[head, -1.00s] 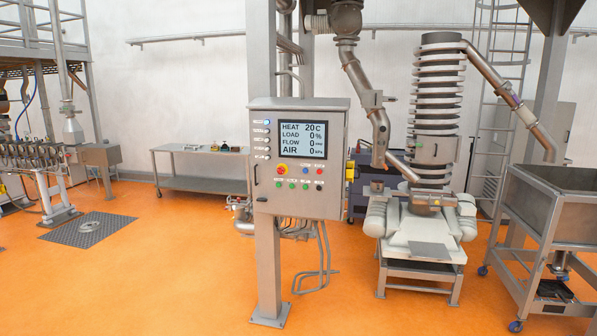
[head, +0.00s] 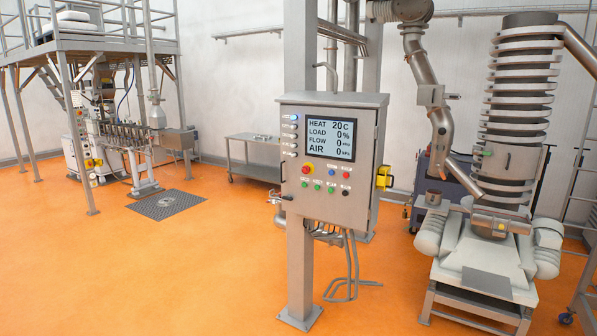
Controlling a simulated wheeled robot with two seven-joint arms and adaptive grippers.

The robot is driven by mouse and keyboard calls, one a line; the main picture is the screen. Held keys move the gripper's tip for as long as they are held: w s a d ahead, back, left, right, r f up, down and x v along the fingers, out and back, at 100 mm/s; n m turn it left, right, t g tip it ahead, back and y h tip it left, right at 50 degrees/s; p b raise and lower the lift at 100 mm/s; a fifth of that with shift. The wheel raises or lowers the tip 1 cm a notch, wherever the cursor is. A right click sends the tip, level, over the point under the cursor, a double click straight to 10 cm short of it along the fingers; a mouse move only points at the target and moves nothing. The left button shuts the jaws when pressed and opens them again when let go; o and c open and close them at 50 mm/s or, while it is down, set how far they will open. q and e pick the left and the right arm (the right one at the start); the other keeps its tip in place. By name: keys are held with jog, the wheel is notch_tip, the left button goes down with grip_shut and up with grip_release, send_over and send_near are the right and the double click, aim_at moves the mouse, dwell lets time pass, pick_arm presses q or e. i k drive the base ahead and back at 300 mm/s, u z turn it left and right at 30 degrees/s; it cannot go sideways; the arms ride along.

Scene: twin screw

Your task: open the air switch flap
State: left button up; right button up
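A grey control cabinet (head: 328,152) stands on a post in the middle of the head view. Its front has a display (head: 331,139) reading HEAT 20 C, LOAD 0 %, FLOW 0 and AIR 0. Below the display are a red button (head: 307,169) and several small coloured buttons. A column of small white switches or lamps runs down the left of the display. A yellow switch part (head: 383,177) sits on the cabinet's right side; I cannot tell whether it is the air switch or whether its flap is shut. Neither gripper is in view.
A ribbed spiral tower (head: 517,110) on a white base stands at the right. An extruder line (head: 120,140) and a platform stand at the left. A metal table (head: 253,155) is behind the cabinet. Orange floor (head: 170,270) is clear in front and left.

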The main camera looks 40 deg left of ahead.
aim_at(382, 183)
jog(key=u, duration=0.6)
jog(key=i, duration=0.9)
jog(key=u, duration=1.25)
jog(key=i, duration=0.75)
jog(key=u, duration=0.65)
jog(key=i, duration=0.75)
jog(key=z, duration=0.75)
jog(key=i, duration=0.95)
jog(key=z, duration=0.85)
